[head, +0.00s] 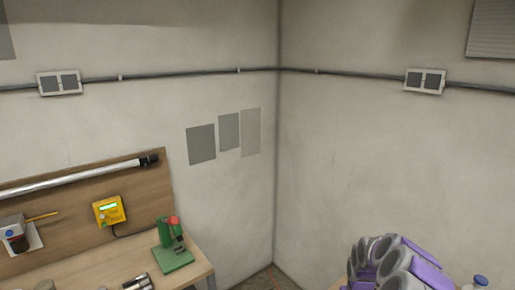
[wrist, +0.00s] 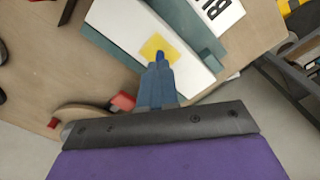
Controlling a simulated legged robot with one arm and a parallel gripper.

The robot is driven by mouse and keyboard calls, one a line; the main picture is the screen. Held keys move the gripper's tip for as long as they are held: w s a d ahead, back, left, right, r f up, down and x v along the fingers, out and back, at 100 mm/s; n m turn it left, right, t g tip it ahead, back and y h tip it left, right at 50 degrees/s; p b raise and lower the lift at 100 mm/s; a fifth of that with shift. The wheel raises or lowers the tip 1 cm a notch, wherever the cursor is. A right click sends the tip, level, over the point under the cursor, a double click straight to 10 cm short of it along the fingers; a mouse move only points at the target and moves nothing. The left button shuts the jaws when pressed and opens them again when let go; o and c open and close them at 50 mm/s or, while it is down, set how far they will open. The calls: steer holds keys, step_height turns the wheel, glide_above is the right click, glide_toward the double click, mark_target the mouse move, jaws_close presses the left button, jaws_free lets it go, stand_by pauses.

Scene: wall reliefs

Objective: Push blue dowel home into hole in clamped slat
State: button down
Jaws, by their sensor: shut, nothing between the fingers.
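My gripper (wrist: 158,68) is in the wrist view, its blue-grey fingers shut together and pointing at the yellow square (wrist: 152,42) on a white slat (wrist: 118,15). The small bright blue dowel (wrist: 160,56) shows just beyond the fingertips, at the yellow square's lower edge. The fingertips are at or very near the dowel; I cannot tell whether they touch it. The hole and how deep the dowel sits are hidden. The slat lies over a teal base (wrist: 185,22), with a teal block at its right edge. The head view does not show the slat or dowel.
A red block (wrist: 122,102) and a curved wooden piece (wrist: 90,113) lie beside my gripper on the wooden bench (wrist: 40,70). A white lettered plate (wrist: 218,12) is at the top. The head view shows a yellow meter (head: 109,210) and a green press (head: 173,257).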

steer(key=shift+f, duration=0.2)
steer(key=shift+r, duration=0.1)
steer(key=shift+r+p, duration=0.55)
steer(key=shift+r, duration=1.4)
